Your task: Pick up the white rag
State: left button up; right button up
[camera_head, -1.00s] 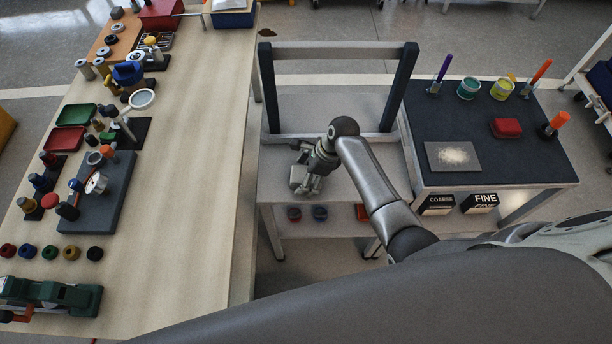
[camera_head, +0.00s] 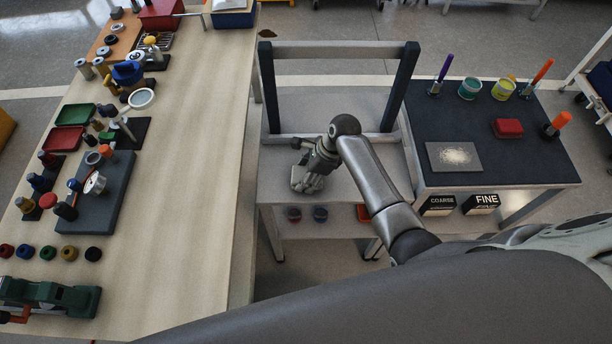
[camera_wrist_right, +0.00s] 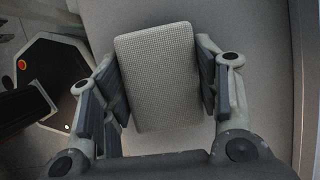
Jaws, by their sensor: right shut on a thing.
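In the right wrist view a pale grey-white block-like pad with a fine woven texture, which looks like the white rag (camera_wrist_right: 157,75), lies between the fingers of my right gripper (camera_wrist_right: 160,88). The dark finger pads press against its left and right sides. In the head view my right gripper (camera_head: 308,178) is low over the small grey table (camera_head: 345,185) in the middle. My left gripper is not in view.
A long wooden bench (camera_head: 190,200) with many tools and parts stands on the left. A dark-topped table (camera_head: 440,110) with a red block (camera_head: 507,128), jars and a grey plate (camera_head: 453,156) stands on the right. An upright frame (camera_head: 335,52) rises behind the small table.

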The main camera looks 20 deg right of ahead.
aim_at(302, 174)
notch_tip(302, 174, up, 3)
jog(key=shift+r, duration=0.15)
jog(key=s+r, duration=0.3)
jog(key=s, duration=0.1)
jog(key=s+r, duration=0.3)
jog(key=s, duration=0.2)
jog(key=s+r+p, duration=0.1)
jog(key=s+r, duration=0.2)
jog(key=s, duration=0.2)
jog(key=shift+d+r, duration=0.2)
jog(key=shift+r, duration=0.15)
